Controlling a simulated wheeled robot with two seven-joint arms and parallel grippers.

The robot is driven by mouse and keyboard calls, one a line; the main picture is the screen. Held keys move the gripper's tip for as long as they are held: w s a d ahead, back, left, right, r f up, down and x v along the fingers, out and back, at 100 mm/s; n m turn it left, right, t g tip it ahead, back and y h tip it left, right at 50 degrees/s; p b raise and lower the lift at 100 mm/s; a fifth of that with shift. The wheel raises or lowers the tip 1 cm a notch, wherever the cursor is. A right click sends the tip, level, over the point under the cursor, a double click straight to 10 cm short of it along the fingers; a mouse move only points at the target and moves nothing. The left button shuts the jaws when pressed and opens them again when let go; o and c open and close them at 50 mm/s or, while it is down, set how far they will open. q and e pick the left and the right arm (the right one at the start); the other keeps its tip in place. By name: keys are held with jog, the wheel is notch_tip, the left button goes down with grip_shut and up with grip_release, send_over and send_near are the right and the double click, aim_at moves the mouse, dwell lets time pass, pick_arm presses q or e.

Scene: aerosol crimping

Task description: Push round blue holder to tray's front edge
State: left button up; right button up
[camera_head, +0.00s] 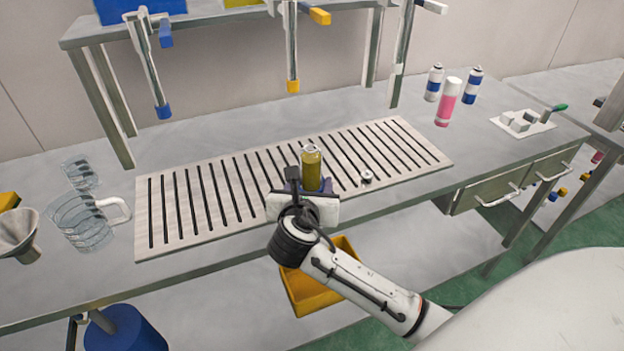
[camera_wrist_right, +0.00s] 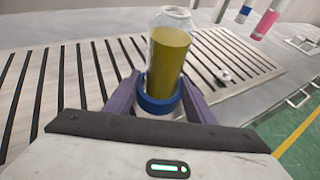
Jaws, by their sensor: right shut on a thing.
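The round blue holder (camera_wrist_right: 158,106) shows in the right wrist view as a blue ring around the base of an upright clear can (camera_wrist_right: 169,52) with yellow-amber contents. My right gripper (camera_wrist_right: 160,94) has its purple fingers on both sides of the holder and is shut on it. In the head view, the right gripper (camera_head: 309,187) is at the front part of the slotted tray (camera_head: 160,243), and the can (camera_head: 311,168) rises above it. The holder is mostly hidden there by the gripper. My left gripper is not in view.
A small metal part (camera_head: 366,178) lies on the tray right of the can. Clear beakers (camera_head: 80,222) and a funnel (camera_head: 18,232) stand at left. A pink can (camera_head: 447,102) and blue-white cans are at back right. A yellow bin (camera_head: 315,292) is below the table edge.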

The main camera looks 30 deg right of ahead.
jog(key=shift+s, duration=0.1)
jog(key=o, duration=1.1)
jog(key=v, duration=1)
jog(key=shift+s+a, duration=0.1)
jog(key=shift+a, duration=0.05)
